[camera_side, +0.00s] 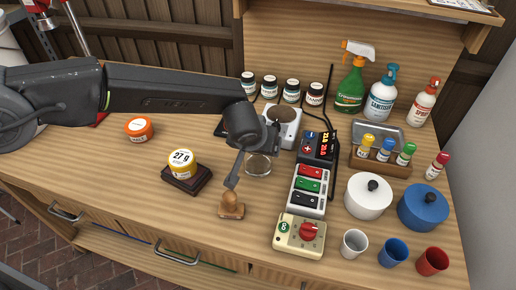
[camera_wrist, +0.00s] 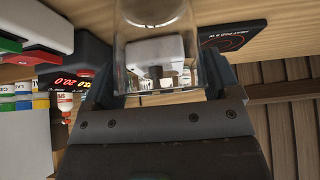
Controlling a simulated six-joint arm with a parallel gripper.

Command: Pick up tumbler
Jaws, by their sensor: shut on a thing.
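The tumbler is a clear glass; in the side view its rounded end (camera_side: 258,165) shows just below my gripper (camera_side: 256,152). In the wrist view the tumbler (camera_wrist: 158,48) fills the space between the two dark fingers of my gripper (camera_wrist: 163,88). My gripper is shut on the tumbler, with a finger at each side of it. The upper part of the tumbler is hidden by my gripper in the side view. I cannot tell whether its base touches the table.
A wooden piece (camera_side: 231,207) stands close in front. A white-topped scale or hot plate (camera_side: 284,128) is behind, and a box with coloured switches (camera_side: 308,190) is to the right. A yellow jar (camera_side: 182,163) sits on a dark stand at left. Bare table (camera_side: 130,185) lies left.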

